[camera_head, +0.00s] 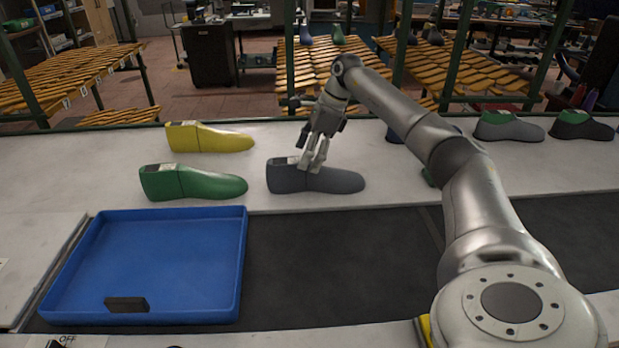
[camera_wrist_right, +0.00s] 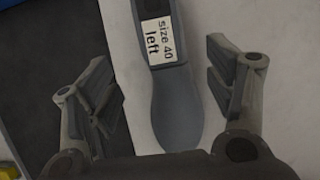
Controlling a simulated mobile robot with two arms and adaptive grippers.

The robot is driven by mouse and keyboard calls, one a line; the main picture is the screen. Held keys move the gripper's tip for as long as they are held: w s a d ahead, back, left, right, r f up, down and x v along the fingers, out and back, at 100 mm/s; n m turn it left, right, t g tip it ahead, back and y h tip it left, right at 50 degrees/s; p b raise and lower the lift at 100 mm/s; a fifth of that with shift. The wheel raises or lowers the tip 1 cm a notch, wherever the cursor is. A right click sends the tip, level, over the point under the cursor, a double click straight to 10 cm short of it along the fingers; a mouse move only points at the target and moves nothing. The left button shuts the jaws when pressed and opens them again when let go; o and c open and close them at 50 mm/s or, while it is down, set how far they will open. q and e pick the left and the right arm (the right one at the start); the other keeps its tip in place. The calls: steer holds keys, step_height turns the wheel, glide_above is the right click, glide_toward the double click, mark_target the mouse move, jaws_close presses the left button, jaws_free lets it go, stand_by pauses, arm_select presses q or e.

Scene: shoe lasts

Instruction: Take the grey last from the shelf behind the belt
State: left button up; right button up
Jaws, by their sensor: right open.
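The grey last (camera_head: 330,181) lies on the white shelf (camera_head: 90,151) behind the dark belt, its toe pointing right in the head view. In the right wrist view the grey last (camera_wrist_right: 178,100) carries a white label reading "size 40 left". My right gripper (camera_head: 313,165) is over the heel half of the last. In the right wrist view its two open fingers (camera_wrist_right: 163,100) stand on either side of the last with gaps to it. My left gripper is not in view.
A green last (camera_head: 195,183) and a yellow last (camera_head: 212,138) stand left of the grey one. Grey-and-green lasts (camera_head: 508,127) stand at right, partly beyond my arm. An empty-looking blue tray (camera_head: 160,262) with a dark tag sits on the belt (camera_head: 330,262).

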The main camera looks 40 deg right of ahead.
mark_target(297, 173)
steer(key=shift+x, duration=1.1)
steer(key=shift+w+p+x, duration=0.15)
steer(key=shift+p+x, duration=0.25)
steer(key=shift+x, duration=0.95)
steer(key=shift+w+p+x, duration=0.15)
steer(key=shift+p+x, duration=0.2)
steer(key=shift+x, duration=1)
steer(key=shift+d, duration=0.1)
steer(key=shift+c, duration=0.4)
steer(key=shift+r, duration=0.1)
jaws_close()
steer(key=shift+r, duration=0.1)
